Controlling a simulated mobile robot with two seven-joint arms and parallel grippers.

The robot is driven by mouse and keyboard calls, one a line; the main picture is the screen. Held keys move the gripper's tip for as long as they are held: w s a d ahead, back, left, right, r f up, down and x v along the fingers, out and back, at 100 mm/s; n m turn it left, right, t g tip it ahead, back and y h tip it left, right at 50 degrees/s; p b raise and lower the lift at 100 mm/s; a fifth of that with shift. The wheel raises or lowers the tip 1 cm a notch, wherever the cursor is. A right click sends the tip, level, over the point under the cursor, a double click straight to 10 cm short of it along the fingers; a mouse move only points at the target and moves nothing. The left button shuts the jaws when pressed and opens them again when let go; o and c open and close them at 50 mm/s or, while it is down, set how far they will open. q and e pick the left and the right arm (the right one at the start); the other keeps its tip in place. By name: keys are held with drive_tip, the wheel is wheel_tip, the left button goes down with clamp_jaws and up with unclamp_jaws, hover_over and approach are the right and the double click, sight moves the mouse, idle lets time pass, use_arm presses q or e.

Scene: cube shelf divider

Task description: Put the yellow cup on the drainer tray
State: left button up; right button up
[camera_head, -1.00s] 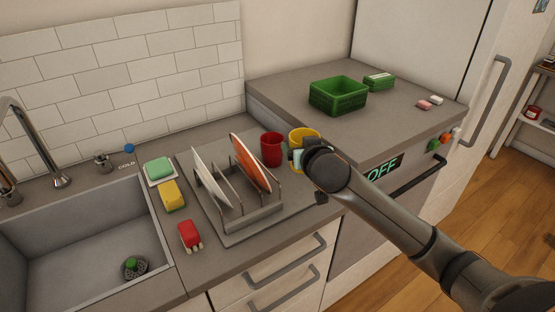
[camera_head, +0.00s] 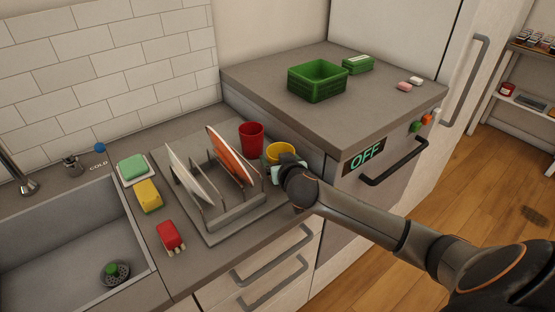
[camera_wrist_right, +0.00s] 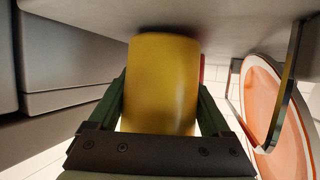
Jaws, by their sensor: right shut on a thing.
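The yellow cup (camera_head: 280,152) is upright at the right end of the grey drainer tray (camera_head: 214,239), just right of the red cup (camera_head: 251,137). My right gripper (camera_head: 287,166) is shut on the yellow cup. In the right wrist view, the yellow cup (camera_wrist_right: 163,85) fills the space between the two fingers, and its base is at or very close to the grey surface. I cannot tell whether it touches. My gripper hides the cup's lower part in the head view. My left gripper is not in view.
A white plate (camera_head: 188,172) and an orange plate (camera_head: 226,153) stand in the rack left of the cups. The raised counter (camera_head: 335,118) with a green basket (camera_head: 317,80) rises close behind and right. Sponges and a red brush (camera_head: 170,235) lie by the sink.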

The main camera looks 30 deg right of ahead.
drive_tip(key=shift+f, duration=0.1)
drive_tip(key=shift+f, duration=0.15)
drive_tip(key=o, duration=1.3)
drive_tip(key=shift+c, duration=0.2)
drive_tip(key=shift+r, duration=0.25)
drive_tip(key=shift+s+a, duration=0.1)
drive_tip(key=shift+s, duration=0.1)
drive_tip(key=v, duration=1.1)
drive_tip(key=shift+s+r, duration=0.15)
drive_tip(key=shift+s, duration=0.05)
drive_tip(key=shift+a, duration=0.1)
